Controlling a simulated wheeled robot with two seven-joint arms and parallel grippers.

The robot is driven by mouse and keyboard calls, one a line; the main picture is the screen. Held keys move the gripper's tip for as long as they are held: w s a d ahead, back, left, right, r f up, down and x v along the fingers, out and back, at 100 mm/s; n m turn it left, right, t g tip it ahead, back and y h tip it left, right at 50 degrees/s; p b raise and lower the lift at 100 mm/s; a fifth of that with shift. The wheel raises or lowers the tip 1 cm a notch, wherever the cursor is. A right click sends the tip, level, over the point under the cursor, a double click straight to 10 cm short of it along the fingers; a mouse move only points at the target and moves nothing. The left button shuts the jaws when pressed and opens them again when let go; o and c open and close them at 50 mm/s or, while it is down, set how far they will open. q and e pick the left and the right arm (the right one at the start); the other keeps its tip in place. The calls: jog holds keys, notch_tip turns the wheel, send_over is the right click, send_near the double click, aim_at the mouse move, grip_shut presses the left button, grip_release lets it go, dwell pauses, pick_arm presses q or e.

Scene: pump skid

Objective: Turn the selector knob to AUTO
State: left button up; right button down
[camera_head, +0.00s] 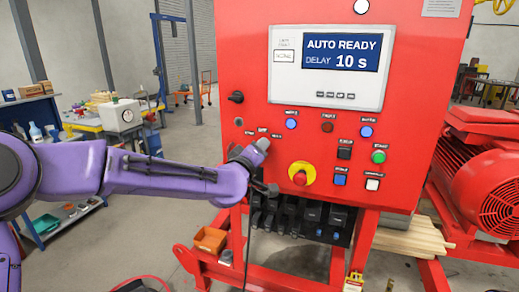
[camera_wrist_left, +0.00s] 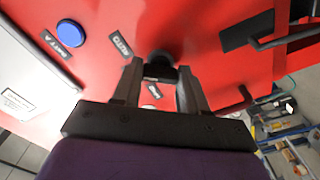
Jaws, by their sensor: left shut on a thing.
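The black selector knob (camera_wrist_left: 160,60) is in the left wrist view, on the red panel between the two fingers of my left gripper (camera_wrist_left: 160,88). The fingers are shut on it. An AUTO label (camera_wrist_left: 121,44) is up and left of the knob, and another small label (camera_wrist_left: 153,90) shows between the fingers. In the head view my left gripper (camera_head: 262,147) is at the lower left of the red cabinet's face and hides the knob there. The exact way the knob points is hard to tell. My right gripper is not in view.
The display (camera_head: 342,52) reads AUTO READY, DELAY 10 s. A red emergency stop (camera_head: 300,178) on a yellow ring and several buttons sit right of my gripper. Another black knob (camera_head: 236,97) is above it. An orange bin (camera_head: 210,240) is below.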

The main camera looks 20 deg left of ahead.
pick_arm(q)
jog(key=shift+m, duration=1.1)
jog(key=o, duration=1.1)
jog(key=shift+c, duration=0.2)
